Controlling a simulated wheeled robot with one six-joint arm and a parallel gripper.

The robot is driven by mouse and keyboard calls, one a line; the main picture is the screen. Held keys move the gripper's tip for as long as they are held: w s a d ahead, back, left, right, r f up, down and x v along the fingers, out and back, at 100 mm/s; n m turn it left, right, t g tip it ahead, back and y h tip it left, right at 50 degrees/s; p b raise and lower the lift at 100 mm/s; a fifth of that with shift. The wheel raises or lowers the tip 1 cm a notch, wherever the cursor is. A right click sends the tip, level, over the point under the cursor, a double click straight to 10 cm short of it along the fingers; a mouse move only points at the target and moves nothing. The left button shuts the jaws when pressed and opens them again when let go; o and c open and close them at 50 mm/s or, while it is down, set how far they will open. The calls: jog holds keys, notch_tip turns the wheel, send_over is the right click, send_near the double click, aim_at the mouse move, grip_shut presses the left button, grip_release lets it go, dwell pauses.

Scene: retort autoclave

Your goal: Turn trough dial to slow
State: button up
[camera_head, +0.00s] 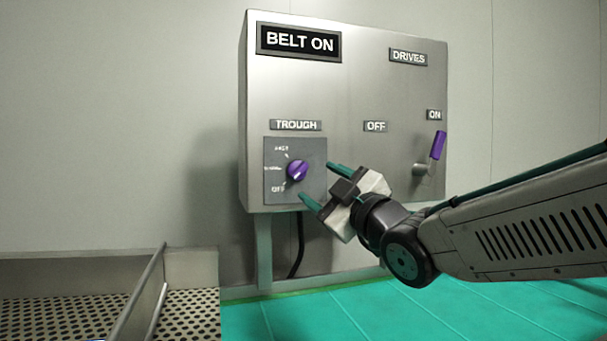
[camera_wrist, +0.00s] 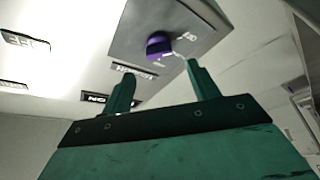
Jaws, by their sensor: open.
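The trough dial is a purple knob (camera_head: 297,171) on a dark square plate (camera_head: 310,188) under the TROUGH label (camera_head: 296,125). Marks beside it read FAST at the top and OFF at the bottom, with a small, unclear mark between them. Which mark the knob points to is hard to tell. My gripper (camera_head: 318,183) is open and empty, its green fingers toward the plate, just right of the knob in the head view. In the wrist view the purple knob (camera_wrist: 158,44) shows beyond the gap between the open fingers (camera_wrist: 158,80), apart from them.
The grey control box (camera_head: 345,80) carries a BELT ON sign (camera_head: 299,42) and, at right, a purple-handled drives lever (camera_head: 437,147) raised near ON. A perforated metal trough (camera_head: 190,312) stands low at left. Green floor (camera_head: 330,315) lies below the box.

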aim_at(302, 172)
jog(key=x, duration=0.7)
jog(key=shift+d, duration=0.1)
jog(key=shift+f, duration=0.1)
jog(key=c, duration=1)
